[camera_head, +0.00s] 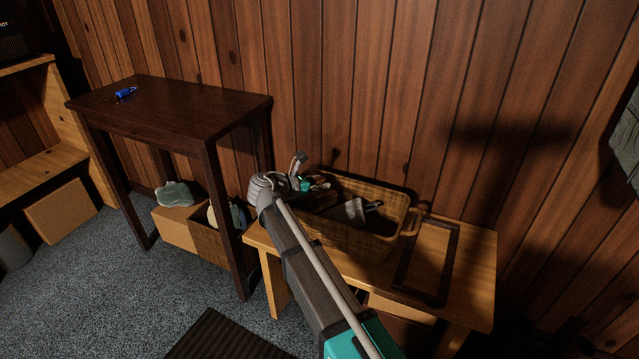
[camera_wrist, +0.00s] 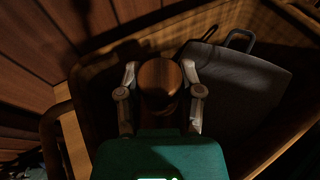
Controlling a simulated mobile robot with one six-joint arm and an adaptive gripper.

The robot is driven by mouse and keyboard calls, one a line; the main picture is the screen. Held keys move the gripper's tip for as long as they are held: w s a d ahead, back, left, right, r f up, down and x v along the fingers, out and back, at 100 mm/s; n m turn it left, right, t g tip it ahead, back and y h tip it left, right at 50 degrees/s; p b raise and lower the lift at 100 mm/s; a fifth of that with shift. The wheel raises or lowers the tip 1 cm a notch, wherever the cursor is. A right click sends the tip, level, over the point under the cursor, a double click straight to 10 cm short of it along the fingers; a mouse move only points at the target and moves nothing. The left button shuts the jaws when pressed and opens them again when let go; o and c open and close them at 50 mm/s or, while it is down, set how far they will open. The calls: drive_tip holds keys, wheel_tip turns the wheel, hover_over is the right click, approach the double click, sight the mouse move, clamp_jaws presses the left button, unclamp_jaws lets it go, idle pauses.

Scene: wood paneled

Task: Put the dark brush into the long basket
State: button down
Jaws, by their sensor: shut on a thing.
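The long wicker basket (camera_head: 375,238) stands on a light wooden bench by the wall. My gripper (camera_head: 306,176) is at the basket's left end, over its opening. In the wrist view my gripper (camera_wrist: 160,72) is shut on a dark brown, rounded thing, which I take to be the dark brush (camera_wrist: 158,85). Only its rounded end shows clearly; its lower part is hidden by the gripper. The basket's woven wall (camera_wrist: 205,22) shows behind it. A grey thing with a looped handle (camera_wrist: 240,90) lies in the basket beside the brush.
A dark wooden frame (camera_head: 448,262) lies on the bench right of the basket. A tall dark table (camera_head: 170,105) with a small blue item (camera_head: 125,92) stands at left. Below it are boxes (camera_head: 178,228). A dark mat (camera_head: 225,335) lies on the carpet.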

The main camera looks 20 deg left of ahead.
idle(0.3)
drive_tip(key=shift+c, duration=0.8)
unclamp_jaws()
drive_tip(key=shift+r, duration=0.1)
wheel_tip(320, 180, up, 12)
drive_tip(key=p, duration=1.3)
drive_tip(key=s+r+y+p, duration=0.1)
drive_tip(key=s+r+p, duration=0.4)
drive_tip(key=r+p, duration=0.3)
drive_tip(key=s+r+n+t+p, duration=0.1)
drive_tip(key=s+r+p, duration=0.4)
drive_tip(key=r+p, duration=0.4)
drive_tip(key=shift+s+d+r+n+y, duration=0.15)
drive_tip(key=shift+s+r+n+y, duration=0.15)
drive_tip(key=shift+s+r+y, duration=0.1)
drive_tip(key=shift+f, duration=0.1)
idle(0.5)
